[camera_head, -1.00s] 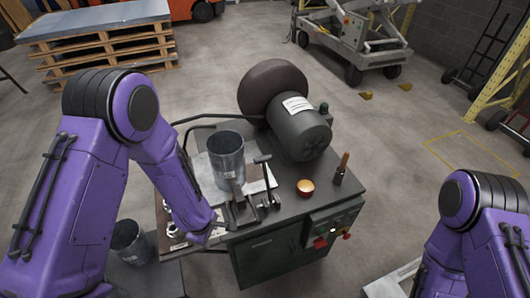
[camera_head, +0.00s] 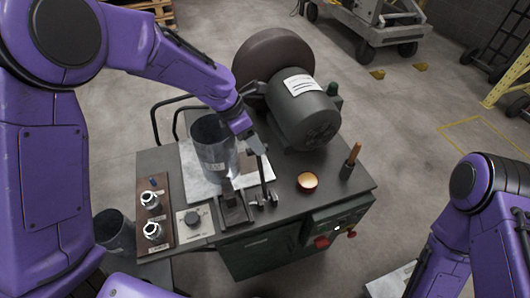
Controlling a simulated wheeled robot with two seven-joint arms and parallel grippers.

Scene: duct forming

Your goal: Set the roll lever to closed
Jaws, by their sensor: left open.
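The machine is a dark green bench with a grey top (camera_head: 290,222). A dark upright lever (camera_head: 264,178), which looks like the roll lever, stands at the front of the top, right of a grey sheet-metal cylinder (camera_head: 213,148). My left gripper (camera_head: 257,146) reaches over the cylinder from behind and is at the lever's upper end. It is open; whether its fingers touch the lever is too small to tell. The lever's top is partly hidden by the gripper. My right arm shows at the lower right, but its gripper is out of view.
A large dark motor (camera_head: 303,112) stands behind the lever. An orange-topped round item (camera_head: 307,181) and a wooden-handled tool (camera_head: 351,160) are to the right. A panel with silver knobs (camera_head: 151,200) is at the left. Another grey cylinder (camera_head: 115,232) stands lower left.

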